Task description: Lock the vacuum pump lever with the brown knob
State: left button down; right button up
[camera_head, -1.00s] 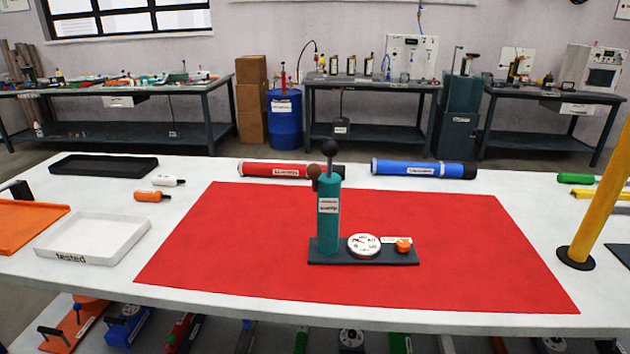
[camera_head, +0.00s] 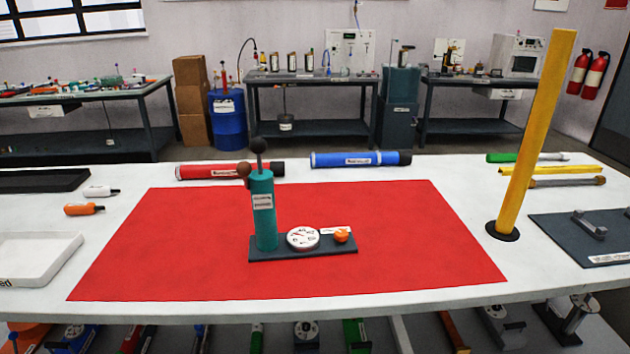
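The vacuum pump (camera_head: 264,215) stands upright on a dark base plate on the red mat (camera_head: 400,225), left of the picture's middle. Its body is a teal cylinder with a white label. A brown knob (camera_head: 244,169) sits at the upper left of the cylinder. A dark lever with a round black knob (camera_head: 258,145) rises from the top, nearly upright. A white dial gauge (camera_head: 302,238) and an orange knob (camera_head: 341,236) sit on the base to the right of the cylinder. Neither of my grippers shows in the head view.
A red tube (camera_head: 225,171) and a blue tube (camera_head: 358,159) lie behind the mat. A yellow post (camera_head: 537,130) stands at the right. A white tray (camera_head: 38,255), a dark tray (camera_head: 45,181) and two small tools lie at the left. The mat around the pump is clear.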

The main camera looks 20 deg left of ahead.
aim_at(243, 168)
jog(key=z, duration=0.4)
jog(key=k, duration=0.9)
jog(key=u, duration=0.7)
jog(key=i, duration=0.55)
